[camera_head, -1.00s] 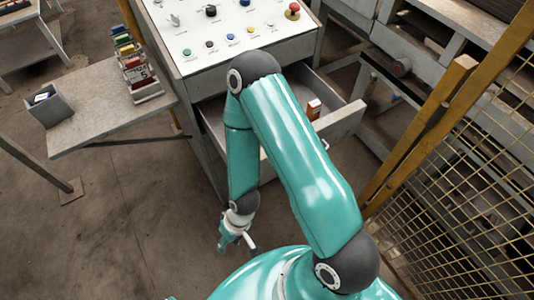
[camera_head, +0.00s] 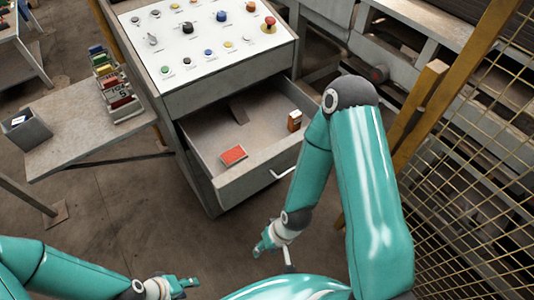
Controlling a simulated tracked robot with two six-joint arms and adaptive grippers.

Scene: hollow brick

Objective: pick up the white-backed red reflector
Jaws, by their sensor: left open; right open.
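A red reflector with a pale edge (camera_head: 233,155) lies flat in the open drawer (camera_head: 205,147), near its front left part. Its back is not visible. My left gripper (camera_head: 186,283) is at the bottom left, open and empty, below and apart from the drawer. My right gripper (camera_head: 270,246) hangs in front of the drawer at its lower right, open and empty, apart from the reflector.
A small brown and white box (camera_head: 294,121) stands at the drawer's right side. The control panel (camera_head: 200,35) with buttons is above the drawer. A shelf (camera_head: 80,130) holds coloured files (camera_head: 118,85) at left. A yellow mesh fence (camera_head: 465,130) bounds the right.

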